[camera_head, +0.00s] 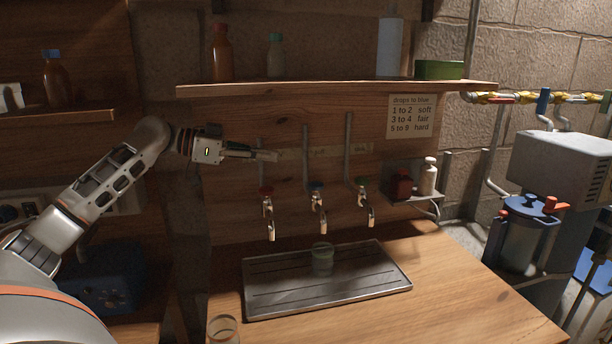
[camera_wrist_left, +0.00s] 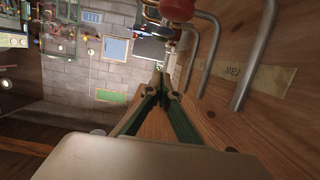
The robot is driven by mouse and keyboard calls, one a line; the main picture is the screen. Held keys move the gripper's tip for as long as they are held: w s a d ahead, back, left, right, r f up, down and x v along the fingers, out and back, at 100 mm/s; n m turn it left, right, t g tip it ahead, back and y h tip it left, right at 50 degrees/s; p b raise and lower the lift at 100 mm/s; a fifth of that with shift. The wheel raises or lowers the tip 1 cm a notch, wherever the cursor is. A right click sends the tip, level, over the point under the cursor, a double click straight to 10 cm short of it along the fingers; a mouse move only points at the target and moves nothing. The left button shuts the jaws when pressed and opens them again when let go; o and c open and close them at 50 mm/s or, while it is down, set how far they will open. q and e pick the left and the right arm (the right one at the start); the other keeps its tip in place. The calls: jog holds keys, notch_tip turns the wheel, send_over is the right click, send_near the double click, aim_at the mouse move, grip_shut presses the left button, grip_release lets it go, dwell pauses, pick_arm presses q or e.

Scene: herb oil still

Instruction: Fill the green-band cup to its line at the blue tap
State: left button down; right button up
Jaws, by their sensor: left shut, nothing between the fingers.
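Three taps hang from the wooden back wall. The blue tap (camera_head: 319,200) is in the middle, between the red tap (camera_head: 268,212) and the green tap (camera_head: 365,202). A small see-through cup (camera_head: 322,260) stands upright on the drip tray (camera_head: 270,304), below the blue tap's spout. Its band, line and water level are too small to tell. My left gripper (camera_head: 272,156) is shut and empty, above the red tap and apart from it. In the left wrist view its fingers (camera_wrist_left: 160,82) are together, with a red knob (camera_wrist_left: 177,9) beyond. My right gripper is not in view.
A second glass (camera_head: 222,331) stands at the counter's front left. A shelf (camera_head: 340,88) with bottles runs above the taps. A sign (camera_head: 411,116) hangs at right. Vertical pipes rise behind the taps. The counter's right part is clear.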

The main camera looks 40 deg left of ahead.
pick_arm(q)
jog(key=shift+d, duration=0.1)
jog(key=shift+w+d, duration=0.15)
jog(key=shift+w, duration=0.1)
jog(key=p, duration=0.2)
send_over(316, 186)
jog(key=a, duration=0.3)
notch_tip(316, 186, down, 2)
jog(key=shift+s+d+f, duration=0.1)
jog(key=shift+f, duration=2.1)
